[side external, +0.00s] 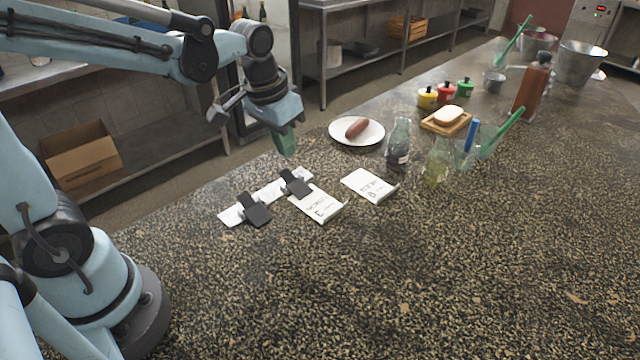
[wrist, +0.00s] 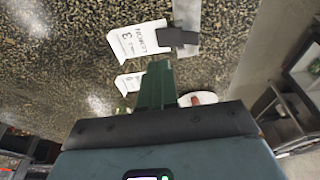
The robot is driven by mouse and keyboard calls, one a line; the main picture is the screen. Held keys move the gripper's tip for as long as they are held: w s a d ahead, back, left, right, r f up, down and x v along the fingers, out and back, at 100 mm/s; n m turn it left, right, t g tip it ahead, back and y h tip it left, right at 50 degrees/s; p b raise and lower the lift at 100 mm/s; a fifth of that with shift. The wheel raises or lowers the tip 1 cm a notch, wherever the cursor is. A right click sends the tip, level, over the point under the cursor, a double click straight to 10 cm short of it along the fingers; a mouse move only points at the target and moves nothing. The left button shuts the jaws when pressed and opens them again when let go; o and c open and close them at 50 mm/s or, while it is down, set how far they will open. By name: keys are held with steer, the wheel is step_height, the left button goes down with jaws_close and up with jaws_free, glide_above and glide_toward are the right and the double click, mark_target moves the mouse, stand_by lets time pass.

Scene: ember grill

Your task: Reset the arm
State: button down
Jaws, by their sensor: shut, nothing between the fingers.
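My gripper (side external: 286,142) hangs from my raised arm at the left of the side view, its green fingers pointing down. The fingers are together and hold nothing. In the wrist view the closed fingers (wrist: 155,85) show in the middle. They look to be above the counter's far edge, left of a white plate (side external: 343,131) with a sausage (side external: 357,128) on it. How high they are above the counter is hard to tell.
On the speckled counter (side external: 420,270), a white strip (side external: 270,194) with black clips (side external: 258,213) lies beside printed cards (side external: 316,205) (side external: 368,185). Glass bottles (side external: 398,145), coloured pots (side external: 446,92) and a brown bottle (side external: 532,88) stand farther right. The counter's front is clear.

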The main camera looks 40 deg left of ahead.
steer(key=s+d+r+t, duration=0.1)
steer(key=s+t, duration=0.3)
steer(key=s, duration=0.3)
steer(key=shift+s+r+t, duration=0.15)
steer(key=shift+r+t, duration=0.05)
steer(key=shift+t, duration=0.1)
